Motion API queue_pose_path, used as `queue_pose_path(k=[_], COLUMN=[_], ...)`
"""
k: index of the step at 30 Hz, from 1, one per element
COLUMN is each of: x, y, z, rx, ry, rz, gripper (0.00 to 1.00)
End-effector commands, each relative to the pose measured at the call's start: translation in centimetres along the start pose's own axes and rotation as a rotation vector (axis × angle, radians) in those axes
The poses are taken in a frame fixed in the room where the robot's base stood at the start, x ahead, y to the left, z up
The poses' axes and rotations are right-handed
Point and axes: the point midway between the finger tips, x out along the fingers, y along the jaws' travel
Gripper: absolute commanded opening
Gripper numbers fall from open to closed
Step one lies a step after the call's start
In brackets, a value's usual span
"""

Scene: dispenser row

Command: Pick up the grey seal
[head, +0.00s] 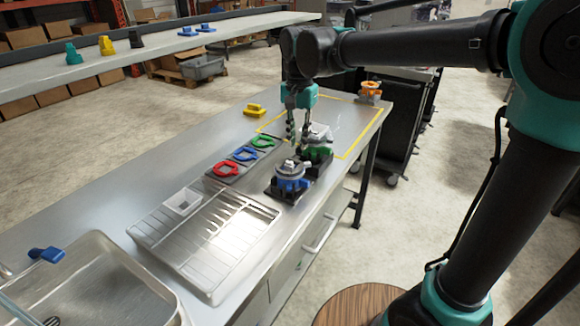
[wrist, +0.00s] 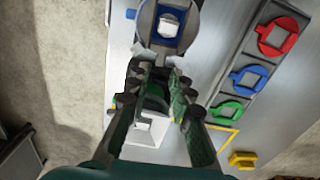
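My gripper (head: 299,140) points down over the green-based dispenser (head: 318,153), its fingers apart. In the wrist view the fingers of my gripper (wrist: 158,82) stand on either side of a dark green part, with a white block (wrist: 148,130) below it in the picture. A pale grey piece (head: 319,132) sits on top of the green-based dispenser, partly behind the fingers. The blue-based dispenser (head: 291,183) in front has a round grey top (head: 293,168), also seen in the wrist view (wrist: 168,25). I cannot tell which grey piece is the seal, or whether the fingers touch anything.
Red (head: 226,169), blue (head: 244,154) and green (head: 262,142) rings lie on a dark strip to the left. A yellow piece (head: 254,110) lies farther back.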

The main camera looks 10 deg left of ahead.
Motion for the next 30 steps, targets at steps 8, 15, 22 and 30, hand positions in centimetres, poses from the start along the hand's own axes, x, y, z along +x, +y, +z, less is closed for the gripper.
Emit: queue_pose_path(k=[8,15,22,30], x=[3.5,3.8,3.8,3.8], y=[0.0,0.0,0.0,0.0], z=[-0.2,-0.2,-0.2,-0.2], rx=[0.0,0.0,0.0,0.0], ry=[0.0,0.0,0.0,0.0], rz=[0.0,0.0,0.0,0.0], gripper=[0.22,0.22,0.0,0.0])
